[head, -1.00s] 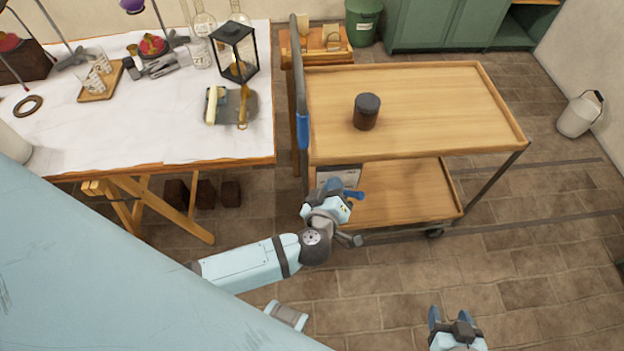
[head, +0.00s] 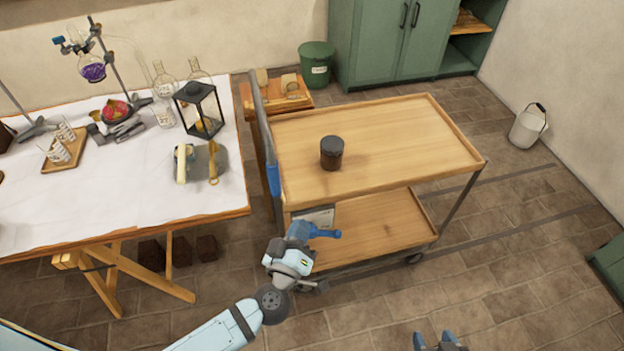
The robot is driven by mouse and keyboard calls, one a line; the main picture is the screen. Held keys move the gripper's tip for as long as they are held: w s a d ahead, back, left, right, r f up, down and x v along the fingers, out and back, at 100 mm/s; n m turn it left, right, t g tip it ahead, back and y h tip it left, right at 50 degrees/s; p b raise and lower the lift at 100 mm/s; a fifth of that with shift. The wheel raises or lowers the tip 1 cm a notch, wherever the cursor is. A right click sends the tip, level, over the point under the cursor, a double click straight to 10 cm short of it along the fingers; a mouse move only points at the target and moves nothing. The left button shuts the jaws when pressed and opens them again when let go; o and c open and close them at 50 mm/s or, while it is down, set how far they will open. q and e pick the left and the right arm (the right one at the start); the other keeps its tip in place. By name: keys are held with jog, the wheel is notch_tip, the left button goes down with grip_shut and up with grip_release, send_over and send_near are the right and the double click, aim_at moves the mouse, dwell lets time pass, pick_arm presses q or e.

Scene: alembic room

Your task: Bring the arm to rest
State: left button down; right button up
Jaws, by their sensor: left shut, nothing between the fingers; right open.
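My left arm reaches in from the lower left. Its gripper (head: 324,233) has blue fingers, is shut and empty, and points right in front of the cart's lower shelf. It looks apart from the shelf, though the exact gap cannot be told. My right gripper (head: 434,342) shows only its blue fingertips at the bottom edge, apart from each other, with the floor around them. Its arm is out of frame.
A wooden two-tier cart (head: 400,130) carries a dark jar (head: 332,153). A white-covered table (head: 100,215) with glassware and a black lantern (head: 199,110) stands to its left. A green bin (head: 316,65) and cabinet (head: 385,45) stand behind.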

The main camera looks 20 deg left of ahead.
pick_arm(q)
jog(key=s+r+m+g+h+p, duration=0.2)
jog(key=s+m+h+p, duration=0.25)
jog(key=m, duration=0.25)
jog(key=s+a+f+m+g+y+p, duration=0.2)
jog(key=s+a+f+m+g, duration=0.1)
jog(key=s+a+f+g, duration=0.2)
jog(key=s+a+f, duration=0.1)
jog(key=s+f, duration=0.1)
jog(key=s, duration=0.1)
jog(key=shift+a+g, duration=0.3)
jog(key=shift+g, duration=0.1)
dwell(1.3)
